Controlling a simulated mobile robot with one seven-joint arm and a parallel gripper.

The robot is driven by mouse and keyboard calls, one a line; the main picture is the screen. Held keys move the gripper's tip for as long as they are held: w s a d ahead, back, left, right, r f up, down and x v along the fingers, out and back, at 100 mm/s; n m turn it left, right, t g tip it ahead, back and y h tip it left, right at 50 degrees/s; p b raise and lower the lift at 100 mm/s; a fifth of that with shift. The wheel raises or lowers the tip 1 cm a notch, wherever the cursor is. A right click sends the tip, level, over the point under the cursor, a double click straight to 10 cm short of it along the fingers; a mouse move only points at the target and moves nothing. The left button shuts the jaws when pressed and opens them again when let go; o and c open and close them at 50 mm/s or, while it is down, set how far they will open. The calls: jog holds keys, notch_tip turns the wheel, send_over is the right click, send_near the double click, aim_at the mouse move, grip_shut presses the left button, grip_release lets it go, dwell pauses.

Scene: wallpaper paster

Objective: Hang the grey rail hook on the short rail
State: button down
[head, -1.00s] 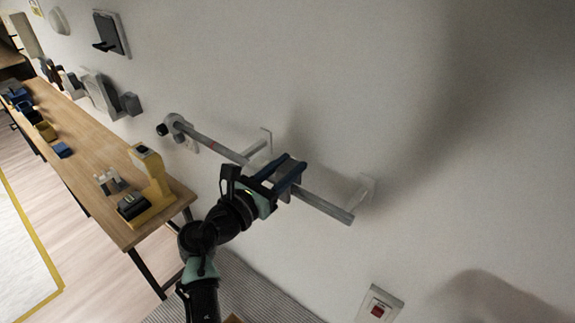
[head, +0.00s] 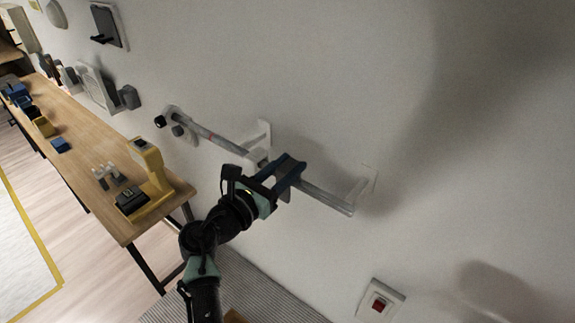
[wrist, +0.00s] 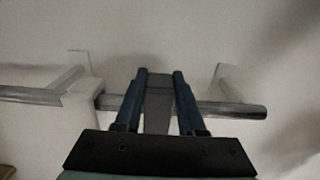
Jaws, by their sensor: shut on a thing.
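My gripper (head: 285,174), with blue fingers, is shut on the grey rail hook (wrist: 158,103), which shows as a grey strip between the fingertips in the wrist view. The short rail (head: 325,198) is a grey bar held off the wall by a white bracket near its right end. In the wrist view the rail (wrist: 230,110) shows on both sides of the fingers. The hook overlaps the rail there. I cannot tell whether it rests on the rail or is just in front of it. Much of the hook is hidden by the fingers.
A red switch (head: 379,304) is on the wall below right. A wooden table (head: 85,170) with a yellow stand (head: 155,180) is at left.

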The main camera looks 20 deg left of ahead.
jog(key=shift+f+b, duration=0.4)
jog(key=shift+f, duration=0.3)
jog(key=shift+c, duration=2.1)
grip_release()
jog(key=shift+s, duration=0.1)
jog(key=b+v, duration=0.3)
jog(key=v, duration=0.9)
jog(key=shift+s+a+b, duration=0.2)
jog(key=shift+s+b, duration=0.1)
jog(key=shift+s, duration=0.05)
